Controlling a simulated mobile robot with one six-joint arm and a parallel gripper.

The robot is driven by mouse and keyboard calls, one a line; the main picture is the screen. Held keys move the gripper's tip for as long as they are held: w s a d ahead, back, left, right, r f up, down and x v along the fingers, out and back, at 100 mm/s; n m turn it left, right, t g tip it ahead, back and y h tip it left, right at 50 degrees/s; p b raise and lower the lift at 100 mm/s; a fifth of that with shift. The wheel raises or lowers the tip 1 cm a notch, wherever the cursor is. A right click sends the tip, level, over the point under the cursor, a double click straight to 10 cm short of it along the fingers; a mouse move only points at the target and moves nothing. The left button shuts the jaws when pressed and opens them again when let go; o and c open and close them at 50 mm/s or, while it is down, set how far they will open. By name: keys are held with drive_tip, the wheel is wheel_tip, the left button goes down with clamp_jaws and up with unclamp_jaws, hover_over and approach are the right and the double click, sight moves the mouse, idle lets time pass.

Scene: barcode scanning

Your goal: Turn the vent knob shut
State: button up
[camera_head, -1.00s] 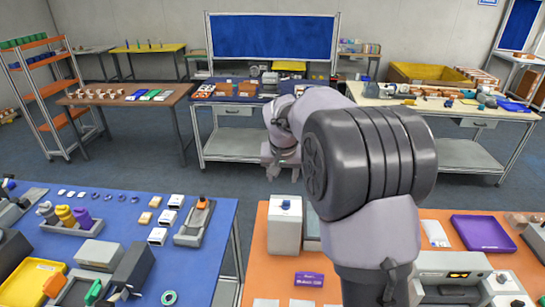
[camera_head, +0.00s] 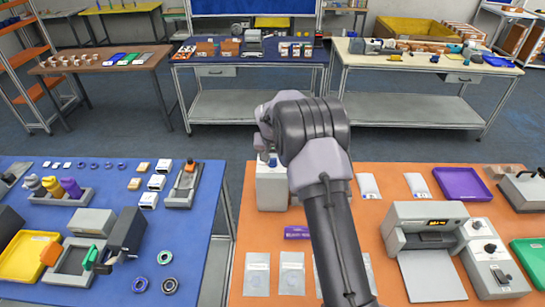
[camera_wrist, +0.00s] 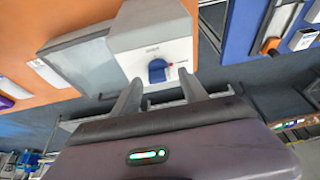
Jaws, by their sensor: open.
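A blue knob (camera_wrist: 158,70) sits on the pale face of a white box (camera_wrist: 150,35), between and beyond my fingertips in the wrist view. In the head view the white box (camera_head: 271,188) stands at the back left of the orange table, its blue knob (camera_head: 272,161) on top. My gripper (camera_wrist: 160,92) is open and empty, its two fingers pointing at the box's near edge. The knob is apart from the fingers. In the head view my arm hides part of the area right of the box, and the fingers are hard to make out.
A grey panel (camera_wrist: 82,72) adjoins the box in the wrist view. A grey machine (camera_head: 424,218) and a control unit with dark knobs (camera_head: 492,262) stand on the right of the orange table (camera_head: 385,262). A blue table (camera_head: 205,215) lies left across a gap.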

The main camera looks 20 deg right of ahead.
drive_tip(key=shift+f, duration=0.15)
clamp_jaws()
